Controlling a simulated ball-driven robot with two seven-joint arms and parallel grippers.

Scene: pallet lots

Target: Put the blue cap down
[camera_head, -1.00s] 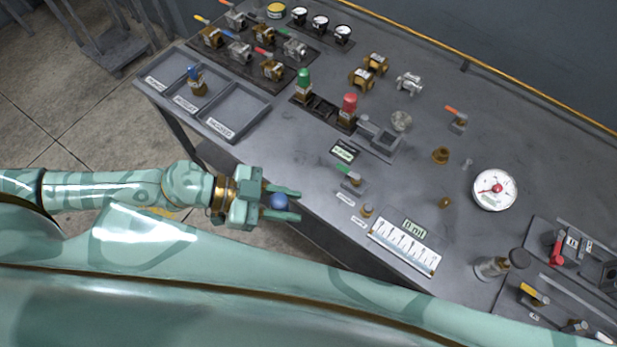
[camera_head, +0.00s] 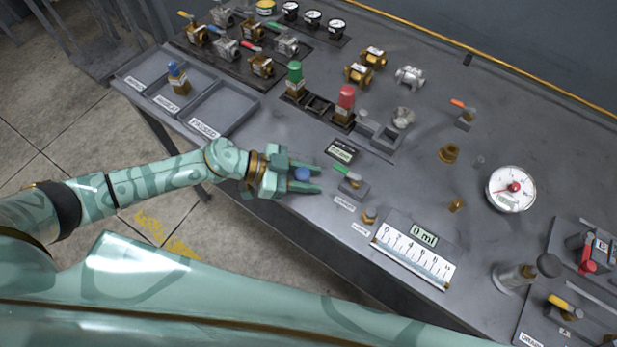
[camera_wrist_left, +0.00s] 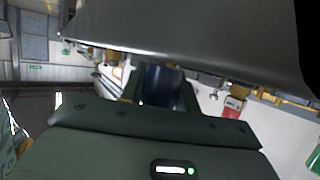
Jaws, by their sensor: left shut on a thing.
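The blue cap (camera_head: 303,174) is between the fingers of my left gripper (camera_head: 306,178), which is shut on it. The gripper is over the front edge of the grey bench (camera_head: 270,150), just left of a small valve with a green handle (camera_head: 350,182). In the left wrist view the blue cap (camera_wrist_left: 162,86) shows dark between the fingers, partly hidden by the gripper body. I cannot tell whether the cap touches the bench. My right gripper is not in view.
A labelled tray with compartments (camera_head: 206,127) holds a brass part with a blue top (camera_head: 178,78). Green-capped (camera_head: 294,75) and red-capped (camera_head: 345,100) parts stand behind the gripper. A measuring scale plate (camera_head: 412,255) and a dial gauge (camera_head: 511,189) lie to the right.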

